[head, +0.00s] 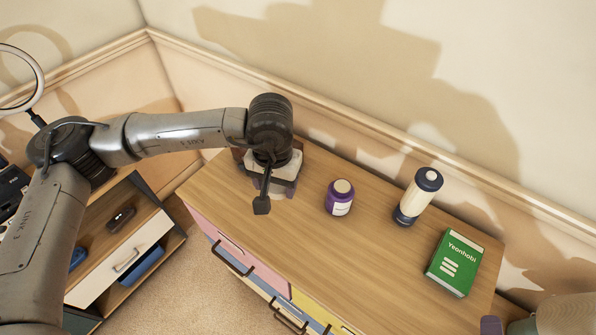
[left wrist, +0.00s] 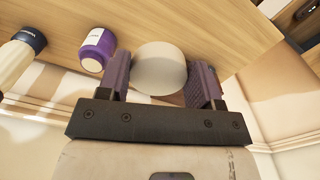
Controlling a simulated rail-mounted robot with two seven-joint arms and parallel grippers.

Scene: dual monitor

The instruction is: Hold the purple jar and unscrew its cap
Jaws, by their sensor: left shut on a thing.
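The purple jar (head: 340,198) stands upright on the wooden cabinet top, with a pale cap and a white label. It also shows in the left wrist view (left wrist: 97,50), left of my fingers and apart from them. My left gripper (head: 284,188) is over the left part of the cabinet top. In the left wrist view, its purple finger pads (left wrist: 161,76) are shut on a smooth white rounded thing (left wrist: 160,68). In the head view, the gripper and wrist mostly hide that thing.
A cream bottle with a dark blue cap (head: 418,197) stands right of the jar. A green book or box (head: 455,262) is near the right end. Clear wood (head: 350,262) lies in front of the jar. A wall runs along the back.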

